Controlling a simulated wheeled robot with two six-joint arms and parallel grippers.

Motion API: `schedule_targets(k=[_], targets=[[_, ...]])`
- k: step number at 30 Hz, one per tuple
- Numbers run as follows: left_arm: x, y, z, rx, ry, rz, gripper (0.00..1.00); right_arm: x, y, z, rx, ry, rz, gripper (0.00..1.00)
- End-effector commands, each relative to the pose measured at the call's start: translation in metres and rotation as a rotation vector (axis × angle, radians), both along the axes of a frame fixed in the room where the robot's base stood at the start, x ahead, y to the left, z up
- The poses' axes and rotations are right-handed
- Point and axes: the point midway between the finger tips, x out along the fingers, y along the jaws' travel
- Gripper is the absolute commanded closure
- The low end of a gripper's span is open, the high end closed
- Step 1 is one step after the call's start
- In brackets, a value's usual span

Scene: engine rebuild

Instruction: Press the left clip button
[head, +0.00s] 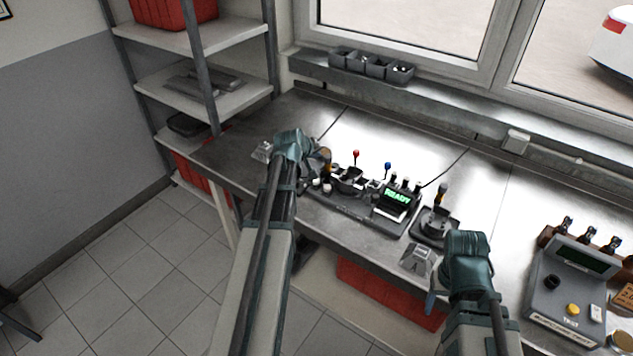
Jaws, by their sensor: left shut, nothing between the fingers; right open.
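A dark test fixture (355,212) lies along the front of the steel bench. It carries a red-topped lever (355,155), a blue-topped lever (387,166) and a lit green READY display (397,194). Small pale round caps (317,184) sit at its left end; I cannot tell whether one is the left clip button. My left gripper (318,165) is shut and empty, at the fixture's left end. My wrist partly hides that end, and contact cannot be made out. My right gripper (432,300) is open, near the bench's front edge, right of the fixture and apart from it.
A small dark stand with an upright handle (437,222) is right of the fixture. A grey TEST box (568,290) and several bottles (590,236) stand at far right. Dark bins (372,67) line the sill. The bench behind the fixture is clear.

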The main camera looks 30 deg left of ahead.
Motion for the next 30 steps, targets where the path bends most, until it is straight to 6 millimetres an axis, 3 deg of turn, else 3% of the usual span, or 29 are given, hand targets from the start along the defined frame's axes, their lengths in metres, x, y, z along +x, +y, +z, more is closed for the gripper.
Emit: schedule_targets(k=[18, 30], targets=[[0.000, 0.000, -0.078, 0.001, 0.000, -0.001, 1.00, 0.000, 0.000, -0.078, 0.000, 0.000, -0.002, 0.40], [0.000, 0.000, -0.080, 0.001, 0.000, -0.001, 1.00, 0.000, 0.000, -0.080, 0.000, 0.000, -0.002, 0.40]])
